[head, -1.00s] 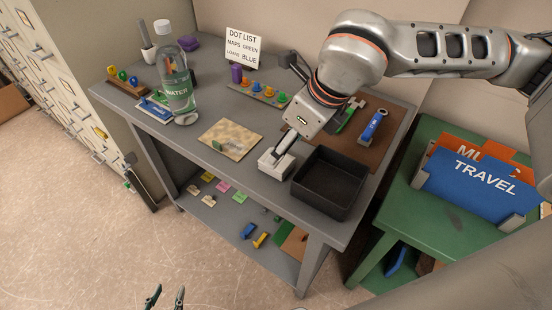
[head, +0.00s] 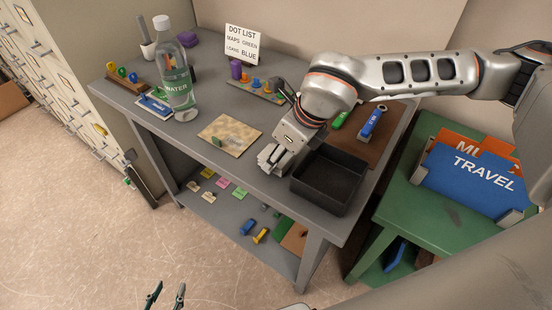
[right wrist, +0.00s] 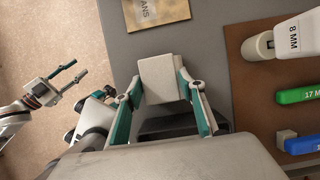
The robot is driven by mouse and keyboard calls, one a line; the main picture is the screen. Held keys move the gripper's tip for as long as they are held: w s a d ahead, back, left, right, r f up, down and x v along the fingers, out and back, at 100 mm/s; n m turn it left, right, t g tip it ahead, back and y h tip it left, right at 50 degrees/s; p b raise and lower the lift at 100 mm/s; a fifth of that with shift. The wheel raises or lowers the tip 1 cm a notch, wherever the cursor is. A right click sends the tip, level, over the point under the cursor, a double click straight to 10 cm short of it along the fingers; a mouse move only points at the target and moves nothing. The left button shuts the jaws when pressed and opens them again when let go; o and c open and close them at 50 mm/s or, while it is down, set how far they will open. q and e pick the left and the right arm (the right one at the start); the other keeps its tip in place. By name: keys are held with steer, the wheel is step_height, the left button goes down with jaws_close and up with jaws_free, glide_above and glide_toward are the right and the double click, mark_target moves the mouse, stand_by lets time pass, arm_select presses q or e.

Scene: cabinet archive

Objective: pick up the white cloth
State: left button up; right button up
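The white cloth (right wrist: 158,78) shows in the right wrist view as a small pale folded square on the grey table. My right gripper (right wrist: 160,88) is open, with one finger at each side of the cloth; I cannot tell whether they touch it. In the head view the right gripper (head: 272,160) is low at the table's front edge, left of the black tray, and mostly hides the cloth. My left gripper (head: 166,296) is open and empty at the bottom of the head view, away from the table. It also shows in the right wrist view (right wrist: 75,76).
The black tray (head: 295,186) stands right beside the right gripper. A beige map card (head: 232,134) lies to the left. A water bottle (head: 177,88) and a sign (head: 243,45) stand farther back. A brown mat (head: 385,143) with tools lies behind the tray. A green table (head: 405,212) is at right.

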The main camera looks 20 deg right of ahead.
steer(key=shift+c, duration=1.4)
steer(key=shift+r, duration=0.1)
step_height(320, 180, up, 20)
steer(key=shift+p, duration=0.3)
steer(key=o, duration=0.4)
steer(key=c, duration=0.4)
